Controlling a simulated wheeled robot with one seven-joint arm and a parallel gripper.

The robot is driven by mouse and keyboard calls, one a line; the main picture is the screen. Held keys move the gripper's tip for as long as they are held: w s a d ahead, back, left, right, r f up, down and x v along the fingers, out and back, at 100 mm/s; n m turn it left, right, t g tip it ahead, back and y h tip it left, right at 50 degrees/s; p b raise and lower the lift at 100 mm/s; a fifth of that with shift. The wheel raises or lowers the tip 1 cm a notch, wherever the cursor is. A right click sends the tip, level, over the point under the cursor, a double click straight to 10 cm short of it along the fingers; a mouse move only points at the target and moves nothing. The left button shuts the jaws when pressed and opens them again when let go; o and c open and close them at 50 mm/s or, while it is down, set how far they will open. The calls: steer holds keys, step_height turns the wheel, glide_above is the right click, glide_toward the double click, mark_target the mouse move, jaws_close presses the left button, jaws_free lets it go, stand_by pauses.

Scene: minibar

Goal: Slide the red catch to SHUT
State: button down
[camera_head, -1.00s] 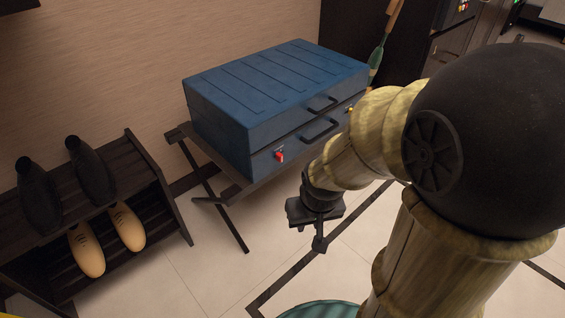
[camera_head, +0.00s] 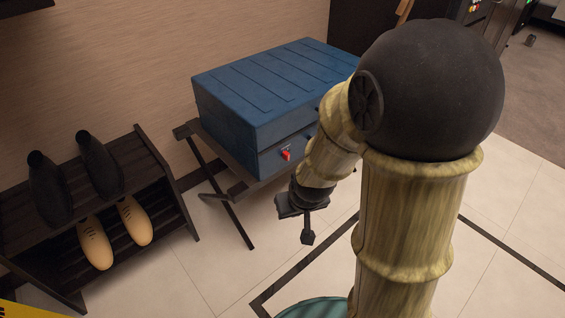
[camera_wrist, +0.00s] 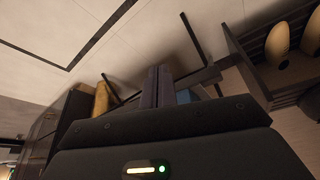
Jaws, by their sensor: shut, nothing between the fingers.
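The red catch (camera_head: 286,155) is a small red piece on the front face of the blue suitcase (camera_head: 262,132), near its left end. A small pale label shows beside the catch; its words are too small to read. The case lies closed on a dark folding stand. My gripper (camera_head: 307,238) hangs in front of and below the case, apart from the catch, pointing down. In the wrist view its fingers (camera_wrist: 157,87) are together with nothing between them. A bit of blue shows beside the fingers there; the catch does not show. My arm hides the case's right front.
The folding stand (camera_head: 228,205) has crossed legs reaching the floor. A dark shoe rack (camera_head: 165,185) with black and tan shoes stands to the left. Pale tiled floor (camera_head: 215,270) lies open in front of the stand.

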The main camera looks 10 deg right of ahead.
mark_target(283, 155)
steer(key=w+a+f+n+t+h+p, duration=0.45)
steer(key=w+f+n+t, duration=0.2)
steer(key=w, duration=0.35)
steer(key=r+n+t, duration=0.1)
steer(key=n+t, duration=0.1)
steer(key=s+a+n+t+p, duration=0.1)
steer(key=n+t, duration=0.1)
steer(key=n, duration=0.1)
steer(key=s+r+n+t, duration=0.1)
steer(key=n+t, duration=0.1)
steer(key=shift+s+a+r+t+h+p, duration=0.2)
steer(key=shift+a+r+t+h+p, duration=0.1)
steer(key=shift+r+t+p, duration=0.1)
steer(key=shift+w+f, duration=0.1)
steer(key=shift+w, duration=0.05)
